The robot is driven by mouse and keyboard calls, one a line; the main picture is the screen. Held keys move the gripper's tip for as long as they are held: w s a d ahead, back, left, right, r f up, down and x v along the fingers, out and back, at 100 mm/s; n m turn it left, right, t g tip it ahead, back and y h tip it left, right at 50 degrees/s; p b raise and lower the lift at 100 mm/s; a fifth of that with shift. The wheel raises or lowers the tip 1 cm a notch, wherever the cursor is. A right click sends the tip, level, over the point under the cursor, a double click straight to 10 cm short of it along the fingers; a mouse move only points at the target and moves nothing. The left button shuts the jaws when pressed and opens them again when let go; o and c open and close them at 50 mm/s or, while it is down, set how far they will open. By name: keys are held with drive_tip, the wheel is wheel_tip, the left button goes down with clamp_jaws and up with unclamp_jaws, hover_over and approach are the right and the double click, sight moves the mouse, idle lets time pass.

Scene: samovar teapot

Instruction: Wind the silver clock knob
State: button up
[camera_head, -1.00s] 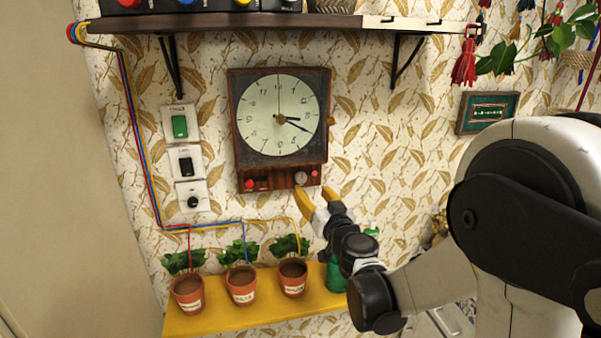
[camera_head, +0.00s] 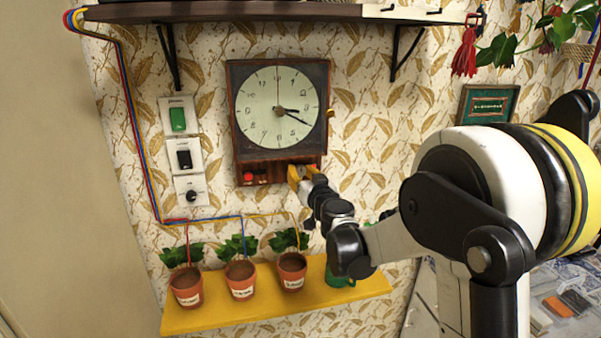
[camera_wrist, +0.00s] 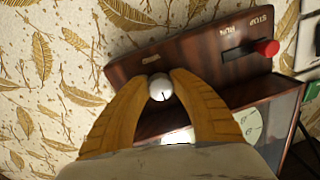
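The clock (camera_head: 255,115) hangs on the wall, a dark wooden case with a round pale dial. Its lower panel (camera_wrist: 205,62) carries the silver knob (camera_wrist: 160,88), seen end-on with a small dark mark, in the wrist view. My gripper (camera_head: 301,172) is at the right part of this panel, and its yellow fingers hide the knob in the head view. In the wrist view my gripper (camera_wrist: 161,80) has one fingertip on each side of the knob, closed against it with no clear gap.
A red slider knob (camera_wrist: 267,48) sits on the same panel. Wall switches (camera_head: 184,158) are left of the clock. A yellow shelf (camera_head: 215,318) with potted plants is below, and a dark shelf (camera_head: 270,14) is above.

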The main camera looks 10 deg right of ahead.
clamp_jaws()
drive_tip(key=shift+m, duration=0.5)
drive_tip(key=m, duration=0.2)
drive_tip(key=shift+m, duration=0.4)
drive_tip(key=m, duration=0.4)
drive_tip(key=shift+a+m+t+b, duration=0.1)
drive_tip(key=shift+m+t+b, duration=0.2)
drive_tip(key=shift+b, duration=0.1)
drive_tip(key=m+h, duration=0.1)
drive_tip(key=m, duration=0.3)
drive_tip(key=shift+m, duration=0.4)
drive_tip(key=m, duration=0.4)
drive_tip(key=shift+m, duration=0.5)
